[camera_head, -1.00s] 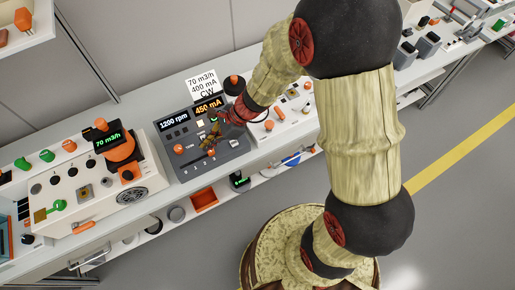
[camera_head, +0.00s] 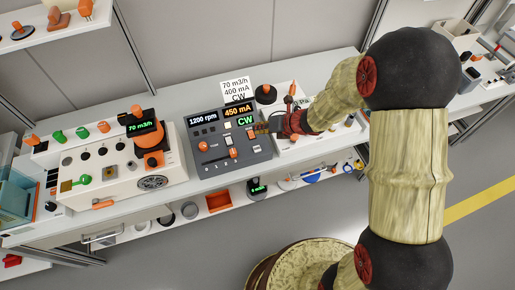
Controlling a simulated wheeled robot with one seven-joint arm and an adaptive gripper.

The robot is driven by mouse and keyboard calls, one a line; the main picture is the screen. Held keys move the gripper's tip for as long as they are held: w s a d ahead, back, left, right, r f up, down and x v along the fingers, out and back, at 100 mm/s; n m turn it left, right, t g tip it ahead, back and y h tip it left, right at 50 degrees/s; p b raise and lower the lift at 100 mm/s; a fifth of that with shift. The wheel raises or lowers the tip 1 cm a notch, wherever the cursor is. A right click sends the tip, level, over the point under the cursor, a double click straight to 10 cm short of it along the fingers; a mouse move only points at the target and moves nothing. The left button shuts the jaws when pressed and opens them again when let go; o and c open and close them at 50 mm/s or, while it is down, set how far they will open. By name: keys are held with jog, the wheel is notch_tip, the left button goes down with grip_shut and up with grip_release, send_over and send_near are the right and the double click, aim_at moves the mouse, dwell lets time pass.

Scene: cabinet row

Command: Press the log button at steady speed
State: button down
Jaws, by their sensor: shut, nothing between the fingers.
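The dark control panel (camera_head: 212,172) stands on the bench with lit readouts of 1200 rpm, 450 mA and a green CW. It carries small dark keys, a pale key (camera_head: 228,126), an orange knob (camera_head: 203,146) and an orange-handled control (camera_head: 234,153). No label reading log is legible, so I cannot tell which key is the log button. My gripper (camera_head: 259,128) is shut and empty at the panel's right edge, beside the CW readout. Whether it touches the panel is unclear. The gripper hides part of that edge.
A white card (camera_head: 236,86) reading 70 m3/h, 400 mA, CW stands behind the panel. A pale pump unit (camera_head: 120,180) with a 70 m3/h readout is at left. Another pale box (camera_head: 300,143) is at right. A lower shelf holds an orange tray (camera_head: 219,202).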

aim_at(259, 147)
notch_tip(259, 147, down, 9)
jog(key=b, duration=0.7)
jog(key=shift+b, duration=0.4)
dwell(1.0)
jog(key=shift+f, duration=0.3)
jog(key=shift+f+b, duration=0.5)
jog(key=shift+b, duration=0.1)
dwell(0.6)
jog(key=shift+r, duration=0.1)
jog(key=shift+r+p, duration=0.8)
